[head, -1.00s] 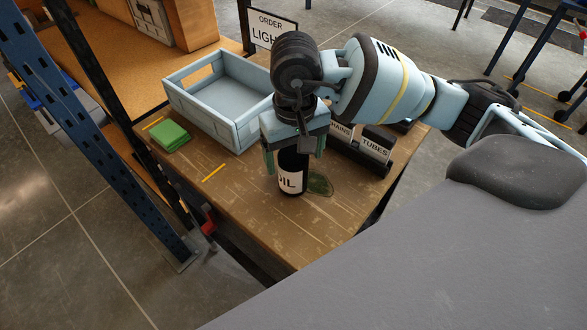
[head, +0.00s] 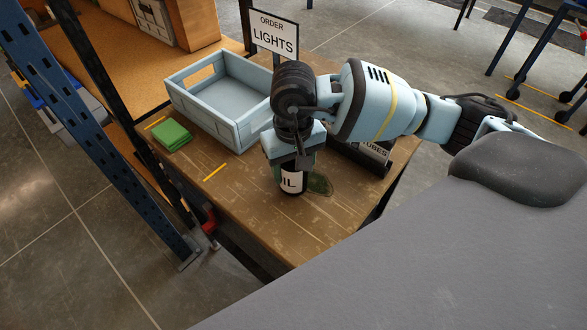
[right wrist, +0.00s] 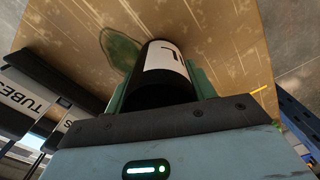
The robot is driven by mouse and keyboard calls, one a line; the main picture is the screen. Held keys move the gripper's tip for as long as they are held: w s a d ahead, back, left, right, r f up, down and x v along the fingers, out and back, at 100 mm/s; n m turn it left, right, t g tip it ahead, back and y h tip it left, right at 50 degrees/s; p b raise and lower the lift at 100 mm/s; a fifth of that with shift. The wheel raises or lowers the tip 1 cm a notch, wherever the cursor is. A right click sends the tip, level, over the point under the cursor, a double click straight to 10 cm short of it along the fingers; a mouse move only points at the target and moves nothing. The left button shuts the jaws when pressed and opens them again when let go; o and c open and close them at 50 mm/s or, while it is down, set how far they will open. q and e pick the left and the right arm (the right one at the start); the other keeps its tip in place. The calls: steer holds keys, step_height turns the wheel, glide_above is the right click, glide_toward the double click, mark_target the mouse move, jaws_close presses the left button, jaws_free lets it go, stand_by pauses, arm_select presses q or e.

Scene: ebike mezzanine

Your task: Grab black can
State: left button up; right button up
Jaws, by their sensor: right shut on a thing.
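The black can (head: 291,181) with a white label reading "IL" stands upright on the wooden table, beside a dark green puddle-like stain. My right gripper (head: 289,170) comes down over it from above and is shut on it, with a finger on each side. In the right wrist view the can (right wrist: 165,75) sits between the two greenish fingers of the gripper (right wrist: 160,85). Its upper part is hidden by the gripper in the head view. My left gripper is not in view.
A bin labelled "TUBES" (head: 375,152) is to the right. An "ORDER LIGHTS" sign (head: 274,34) stands behind. A blue rack post (head: 110,150) rises at left.

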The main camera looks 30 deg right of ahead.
steer(key=shift+c, duration=0.6)
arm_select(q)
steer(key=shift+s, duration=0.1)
arm_select(e)
steer(key=shift+r, duration=0.1)
